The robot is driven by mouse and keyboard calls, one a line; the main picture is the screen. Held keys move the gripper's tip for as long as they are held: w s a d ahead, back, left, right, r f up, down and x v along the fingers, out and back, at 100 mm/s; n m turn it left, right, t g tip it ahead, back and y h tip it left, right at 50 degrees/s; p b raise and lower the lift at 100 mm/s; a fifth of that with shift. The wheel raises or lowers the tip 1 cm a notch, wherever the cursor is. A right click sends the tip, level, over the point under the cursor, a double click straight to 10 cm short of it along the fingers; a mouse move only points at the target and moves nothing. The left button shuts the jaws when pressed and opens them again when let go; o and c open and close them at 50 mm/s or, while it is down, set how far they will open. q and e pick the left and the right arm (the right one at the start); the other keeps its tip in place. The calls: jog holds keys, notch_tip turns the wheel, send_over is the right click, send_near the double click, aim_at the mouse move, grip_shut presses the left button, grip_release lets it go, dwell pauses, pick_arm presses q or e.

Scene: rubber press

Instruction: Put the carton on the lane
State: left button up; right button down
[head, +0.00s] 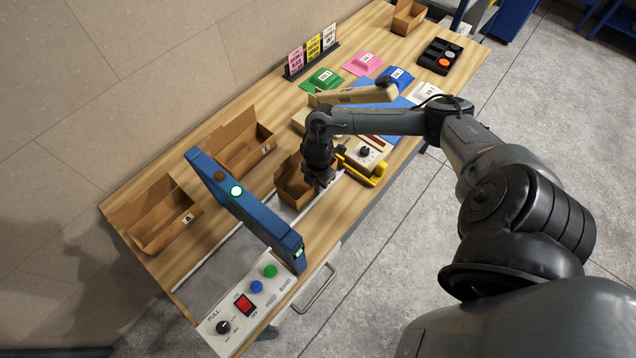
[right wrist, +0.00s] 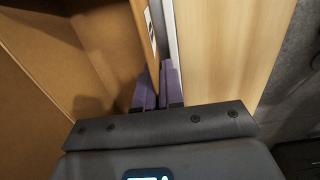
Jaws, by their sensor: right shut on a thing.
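The open brown carton (head: 289,188) is at the far end of the pale grey lane (head: 236,256), between or over its rails. I cannot tell whether its bottom rests on the lane. My right gripper (head: 322,180) reaches down at the carton's right side and is shut on its wall. In the right wrist view, the purple finger pads (right wrist: 158,88) pinch the wall of the carton (right wrist: 60,60), and a grey rail (right wrist: 170,35) runs close beside it. My left gripper is not in view.
A blue gate (head: 235,195) spans the lane. A control panel (head: 245,308) with buttons stands at the near end. Two open brown boxes (head: 155,225) (head: 238,148) sit along the wall side.

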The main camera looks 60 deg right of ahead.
jog(key=c, duration=1.3)
grip_release()
jog(key=shift+o, duration=0.2)
jog(key=shift+r, duration=0.1)
notch_tip(320, 180, up, 12)
jog(key=shift+f+p, duration=0.1)
jog(key=shift+p, duration=1.05)
